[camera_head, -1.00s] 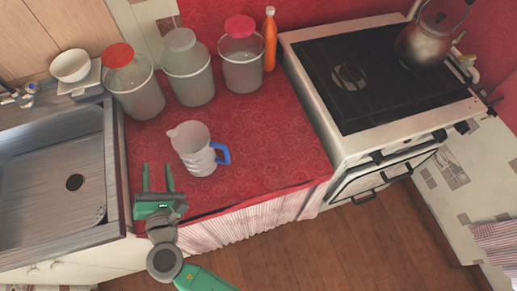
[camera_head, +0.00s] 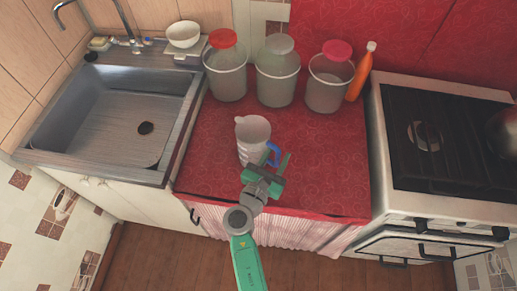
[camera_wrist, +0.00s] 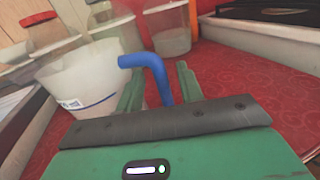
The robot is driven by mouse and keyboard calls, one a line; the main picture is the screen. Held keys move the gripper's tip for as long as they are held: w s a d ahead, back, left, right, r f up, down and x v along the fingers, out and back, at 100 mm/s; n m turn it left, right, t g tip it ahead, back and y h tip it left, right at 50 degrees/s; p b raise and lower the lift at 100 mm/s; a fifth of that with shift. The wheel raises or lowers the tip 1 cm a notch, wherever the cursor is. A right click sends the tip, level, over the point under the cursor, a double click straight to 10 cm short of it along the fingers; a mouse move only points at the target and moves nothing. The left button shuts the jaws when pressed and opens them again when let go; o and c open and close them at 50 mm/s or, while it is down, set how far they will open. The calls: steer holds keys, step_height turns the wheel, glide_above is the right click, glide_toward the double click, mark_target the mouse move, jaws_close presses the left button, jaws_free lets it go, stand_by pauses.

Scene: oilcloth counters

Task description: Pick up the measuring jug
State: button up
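The measuring jug (camera_head: 252,143) is white with a blue handle (camera_head: 273,153) and stands upright on the red counter (camera_head: 335,150). My gripper (camera_head: 277,158) is low at the jug's handle side, fingers pointing toward the back. In the wrist view the jug's body (camera_wrist: 85,88) is at the left, and its blue handle (camera_wrist: 150,66) shows between the two green fingers of my open gripper (camera_wrist: 160,78). The left finger is seen in front of the jug's body. I cannot tell whether either finger touches the jug.
Three lidded containers (camera_head: 225,80) (camera_head: 277,85) (camera_head: 325,90) stand along the back, with an orange bottle (camera_head: 361,72) beside them. The sink (camera_head: 120,120) is at the left and the stove (camera_head: 440,140) at the right. The counter right of my gripper is clear.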

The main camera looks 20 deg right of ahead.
steer(key=shift+w+d, duration=0.45)
steer(key=shift+c, duration=0.3)
jaws_close()
steer(key=shift+r, duration=0.1)
